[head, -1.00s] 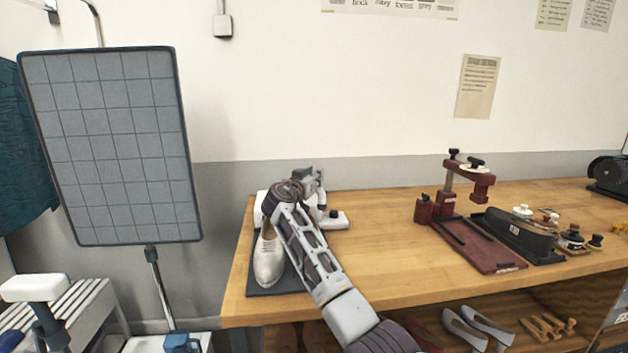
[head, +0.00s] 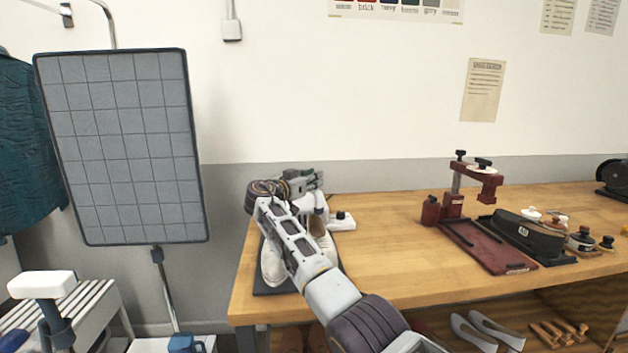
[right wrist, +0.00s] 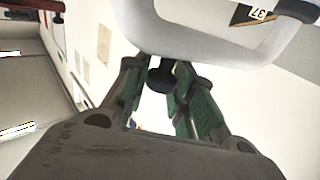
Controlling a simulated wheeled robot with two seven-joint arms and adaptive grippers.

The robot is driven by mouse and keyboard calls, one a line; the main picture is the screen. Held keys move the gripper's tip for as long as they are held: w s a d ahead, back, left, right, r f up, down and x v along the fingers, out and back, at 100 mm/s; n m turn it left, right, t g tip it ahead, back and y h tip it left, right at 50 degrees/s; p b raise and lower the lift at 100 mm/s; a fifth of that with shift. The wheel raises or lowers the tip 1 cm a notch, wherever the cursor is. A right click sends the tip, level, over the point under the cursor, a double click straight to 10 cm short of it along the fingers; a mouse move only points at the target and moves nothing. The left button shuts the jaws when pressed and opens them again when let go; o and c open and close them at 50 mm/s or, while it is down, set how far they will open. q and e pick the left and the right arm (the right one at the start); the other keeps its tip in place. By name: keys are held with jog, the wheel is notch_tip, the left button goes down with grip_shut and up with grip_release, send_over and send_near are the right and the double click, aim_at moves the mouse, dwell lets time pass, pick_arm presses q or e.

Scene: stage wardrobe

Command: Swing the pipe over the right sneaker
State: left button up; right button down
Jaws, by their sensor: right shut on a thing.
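Two pale sneakers stand side by side on a dark mat (head: 275,290) at the table's left end. The left sneaker (head: 272,262) shows beside my arm. The right sneaker (head: 326,243) is partly hidden behind my arm. My right gripper (head: 310,180) is above and behind the sneakers. In the right wrist view, my right gripper (right wrist: 158,90) is shut on the dark knob (right wrist: 160,76) of the thick white pipe (right wrist: 190,35), which bends across the top. In the head view my arm hides most of the pipe, so its exact place over the sneakers cannot be told. My left gripper is out of view.
A white base with a black knob (head: 342,221) sits right of the gripper. A red press (head: 470,190) and a black shoe-shaped block (head: 525,233) stand farther right. The mid-table is clear. A gridded panel (head: 125,150) stands left.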

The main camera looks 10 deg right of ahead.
jog(key=shift+a, duration=0.35)
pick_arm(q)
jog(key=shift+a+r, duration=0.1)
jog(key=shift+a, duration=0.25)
pick_arm(e)
jog(key=shift+s+a, duration=0.15)
jog(key=shift+a, duration=0.05)
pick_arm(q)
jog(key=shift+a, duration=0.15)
pick_arm(e)
jog(key=shift+m+g+h, duration=0.3)
jog(key=shift+g, duration=0.1)
jog(key=c, duration=1.2)
grip_release()
jog(key=shift+c, duration=0.2)
jog(key=shift+s+a, duration=0.1)
jog(key=v, duration=1.1)
jog(key=shift+s+a, duration=0.2)
jog(key=shift+a, duration=0.15)
